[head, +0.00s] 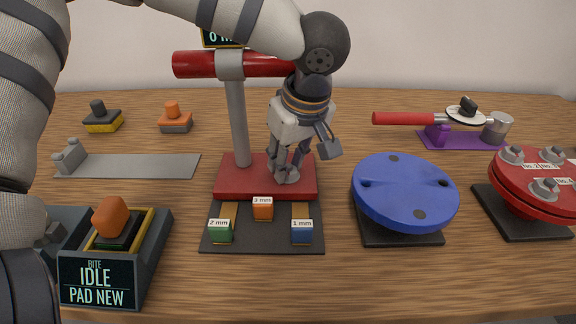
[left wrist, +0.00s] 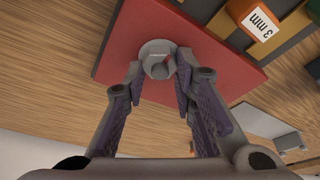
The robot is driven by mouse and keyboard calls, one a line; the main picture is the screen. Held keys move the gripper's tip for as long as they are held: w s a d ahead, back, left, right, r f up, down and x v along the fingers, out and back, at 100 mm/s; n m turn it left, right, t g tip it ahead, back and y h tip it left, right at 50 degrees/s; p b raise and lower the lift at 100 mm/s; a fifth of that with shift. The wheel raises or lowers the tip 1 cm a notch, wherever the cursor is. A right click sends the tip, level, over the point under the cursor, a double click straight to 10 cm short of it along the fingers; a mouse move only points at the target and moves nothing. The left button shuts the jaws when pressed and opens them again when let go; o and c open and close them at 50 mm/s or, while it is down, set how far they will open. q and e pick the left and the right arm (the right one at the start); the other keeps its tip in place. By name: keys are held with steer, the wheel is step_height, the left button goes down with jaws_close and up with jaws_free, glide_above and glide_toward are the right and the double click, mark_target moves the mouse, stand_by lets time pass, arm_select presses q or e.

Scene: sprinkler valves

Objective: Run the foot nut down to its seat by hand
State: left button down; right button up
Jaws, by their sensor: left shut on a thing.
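The foot nut (left wrist: 158,68) is a grey part with a round flange on the red base plate (left wrist: 205,45). In the left wrist view a small red mark shows on its top. In the head view the nut (head: 287,176) is partly hidden by the fingers. My left gripper (head: 288,168) points down over the red base (head: 235,185), just right of the grey post (head: 238,125). Its fingers are shut on the nut's sides, which also shows in the left wrist view (left wrist: 157,78). My right gripper is not in view.
A dark tray (head: 262,238) with green, orange and blue gauge blocks lies in front of the base. A red bar (head: 200,64) crosses the post's top. A tilted blue disc (head: 400,190) stands right. A display box (head: 97,280) reading "IDLE, PAD NEW" stands front left.

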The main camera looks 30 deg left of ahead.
arm_select(q)
steer(key=c, duration=1.2)
jaws_free()
steer(key=shift+c, duration=0.2)
steer(key=shift+v, duration=3.05)
steer(key=shift+c, duration=0.5)
